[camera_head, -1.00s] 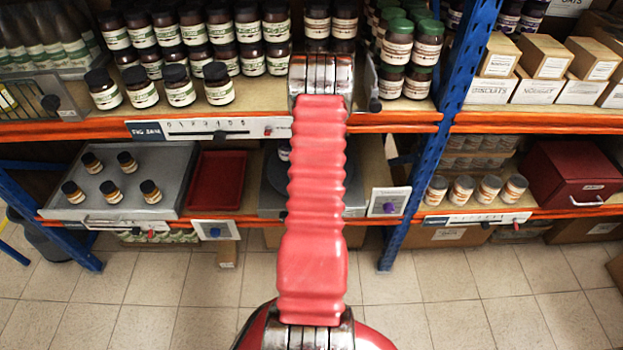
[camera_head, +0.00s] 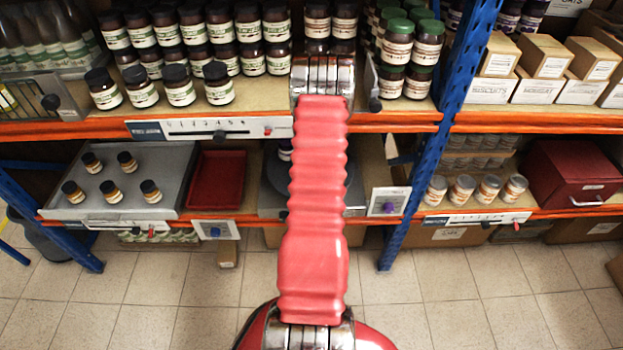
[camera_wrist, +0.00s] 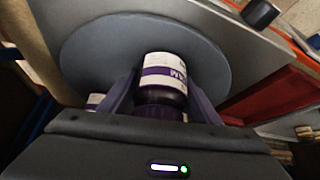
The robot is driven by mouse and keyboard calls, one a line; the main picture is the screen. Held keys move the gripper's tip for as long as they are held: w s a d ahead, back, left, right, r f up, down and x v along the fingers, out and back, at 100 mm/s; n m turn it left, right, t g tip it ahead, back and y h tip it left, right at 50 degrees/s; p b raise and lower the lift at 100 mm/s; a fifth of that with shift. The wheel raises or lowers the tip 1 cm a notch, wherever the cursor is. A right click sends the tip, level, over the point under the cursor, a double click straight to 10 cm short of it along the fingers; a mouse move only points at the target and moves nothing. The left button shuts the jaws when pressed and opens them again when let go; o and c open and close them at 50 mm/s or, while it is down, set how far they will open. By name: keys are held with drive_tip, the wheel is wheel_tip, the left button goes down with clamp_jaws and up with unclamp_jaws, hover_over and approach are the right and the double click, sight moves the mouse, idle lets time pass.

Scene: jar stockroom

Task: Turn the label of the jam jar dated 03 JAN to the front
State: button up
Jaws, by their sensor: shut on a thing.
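A dark jar with a white and purple label (camera_wrist: 163,75) stands between the two fingers of my gripper (camera_wrist: 162,82) in the wrist view. The gripper is shut on this jar. Part of a word shows on its label, but no date is legible. The jar is over a round grey turntable (camera_wrist: 85,50); its base contact is hidden. In the head view my red arm hides the gripper and most of the turntable (camera_head: 272,182). A small part of a jar (camera_head: 285,150) shows left of the arm.
Another white and purple label (camera_wrist: 95,100) shows beside the left finger. A red tray (camera_head: 216,180) and a grey tray (camera_head: 110,200) with several small jars lie to the left. A panel with a purple knob (camera_head: 389,207) and a blue post (camera_head: 425,150) stand to the right.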

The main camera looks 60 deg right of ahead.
drive_tip(key=shift+f, duration=0.15)
drive_tip(key=o, duration=1.7)
drive_tip(key=shift+a, duration=0.1)
drive_tip(key=shift+v, duration=6.85)
drive_tip(key=shift+c, duration=0.2)
